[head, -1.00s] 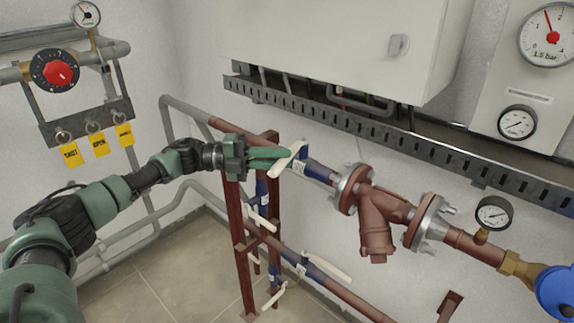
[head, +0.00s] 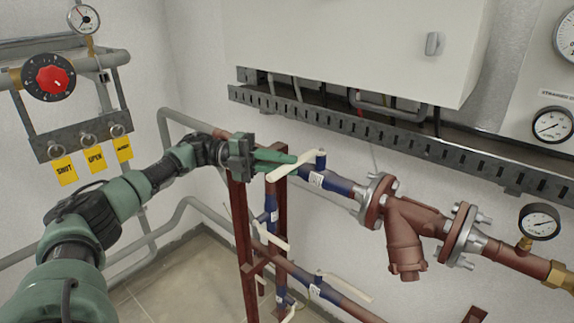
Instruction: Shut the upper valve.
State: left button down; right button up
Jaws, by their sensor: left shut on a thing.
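The upper valve (head: 333,184) is a blue body with a white tag on the upper red-brown pipe, left of the flanged strainer. Its cream lever (head: 297,167) points away from the stem to the lower left, at an angle across the pipe. My left gripper (head: 289,158), with green fingers, reaches in from the left and is shut on the lever. The fingers partly overlap it, so the exact contact is hidden. My right gripper is not in view.
Other blue valves with cream levers sit below, one on a vertical pipe (head: 271,208) and one on the lower pipe (head: 314,282). A slotted cable tray (head: 400,140) runs above. Yellow tags (head: 95,159) hang at left. A flanged strainer (head: 405,240) stands right.

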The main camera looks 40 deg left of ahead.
pick_arm(q)
jog(key=c, duration=1.6)
grip_release()
jog(key=shift+c, duration=0.2)
jog(key=shift+a+f, duration=0.1)
jog(key=shift+a, duration=0.05)
jog(key=shift+a, duration=0.1)
jog(key=b+v, duration=0.2)
jog(key=v, duration=0.5)
jog(key=shift+a, duration=0.3)
